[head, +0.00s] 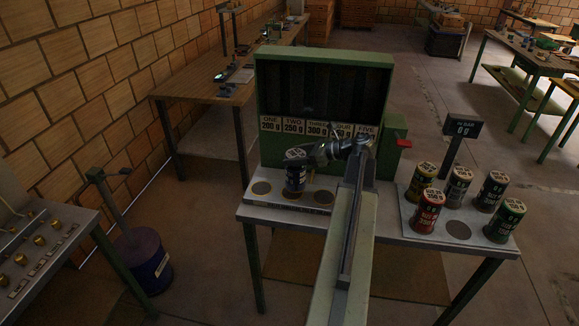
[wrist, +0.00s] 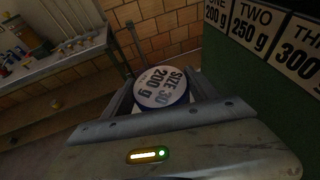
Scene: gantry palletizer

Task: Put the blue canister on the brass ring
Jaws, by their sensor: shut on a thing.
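My gripper (head: 297,158) is shut on the blue canister (head: 295,180), which is upright over the pale strip at the left of the bench. I cannot tell whether its base touches the strip. In the wrist view its white lid (wrist: 162,87), marked "SIZE 30 200 g", sits between the two fingers. Dark round spots show on the strip, one left of the canister (head: 262,188) and one right of it (head: 323,197). I cannot make out a brass ring for certain; one may be hidden beneath the canister.
A green cabinet (head: 322,80) with labels ONE to FIVE stands behind the strip. At right, a tray (head: 415,225) holds several canisters, including a red one (head: 427,213) and a green one (head: 504,222), plus an empty spot (head: 458,230). A sign (head: 462,129) reads 0 g.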

